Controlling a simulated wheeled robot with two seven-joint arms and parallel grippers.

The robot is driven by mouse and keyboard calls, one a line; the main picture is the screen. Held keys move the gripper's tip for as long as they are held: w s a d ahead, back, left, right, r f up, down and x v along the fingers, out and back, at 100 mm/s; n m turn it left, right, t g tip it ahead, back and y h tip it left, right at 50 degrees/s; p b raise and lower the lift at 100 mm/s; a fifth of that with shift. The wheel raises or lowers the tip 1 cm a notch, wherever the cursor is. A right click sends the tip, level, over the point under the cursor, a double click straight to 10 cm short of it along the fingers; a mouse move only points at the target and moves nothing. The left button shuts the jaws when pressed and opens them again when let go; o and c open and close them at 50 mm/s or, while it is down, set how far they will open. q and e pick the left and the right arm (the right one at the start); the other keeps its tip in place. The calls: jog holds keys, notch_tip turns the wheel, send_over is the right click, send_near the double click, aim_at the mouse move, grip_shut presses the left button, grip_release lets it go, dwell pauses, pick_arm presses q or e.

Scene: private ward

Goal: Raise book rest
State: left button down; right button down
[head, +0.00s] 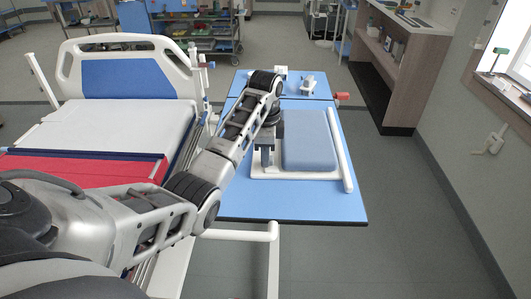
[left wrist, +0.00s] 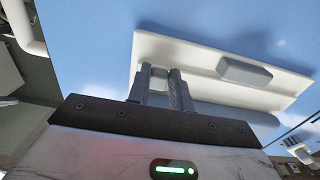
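The book rest lies on the blue table. Its blue-grey panel (head: 308,140) lies about flat on a white base (head: 300,175). In the left wrist view the white base (left wrist: 190,48) crosses the picture and carries a small grey block (left wrist: 246,72). My left gripper (head: 265,162) points down at the panel's left edge, over the base. In the left wrist view its two fingers (left wrist: 160,84) stand a narrow gap apart, with nothing clearly held between them. Whether they touch the panel is hidden. My right gripper is in neither view.
The blue table (head: 270,208) has bare room in front of the book rest. A small device (head: 308,83) and a red item (head: 342,97) are at its back. A bed (head: 125,125) stands at the left. A shelf unit (head: 400,65) stands at the right wall.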

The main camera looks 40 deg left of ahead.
pick_arm(q)
jog(key=shift+r, duration=0.1)
jog(key=shift+w+d+r+g+y, duration=0.3)
jog(key=shift+g+y, duration=0.2)
jog(key=shift+y, duration=0.25)
jog(key=shift+w+d+r+g+y, duration=0.2)
jog(key=shift+d+g+y, duration=0.25)
jog(key=shift+y, duration=0.3)
jog(key=shift+w+d+r+g+y+b, duration=0.1)
jog(key=shift+w+d+g+y+b, duration=0.15)
jog(key=shift+g+y, duration=0.35)
jog(key=shift+w+d+g+y+b, duration=0.2)
jog(key=shift+d+g+y, duration=0.1)
jog(key=shift+y, duration=0.5)
jog(key=c, duration=1.2)
grip_release()
jog(key=shift+c, duration=0.2)
jog(key=shift+d+r, duration=0.1)
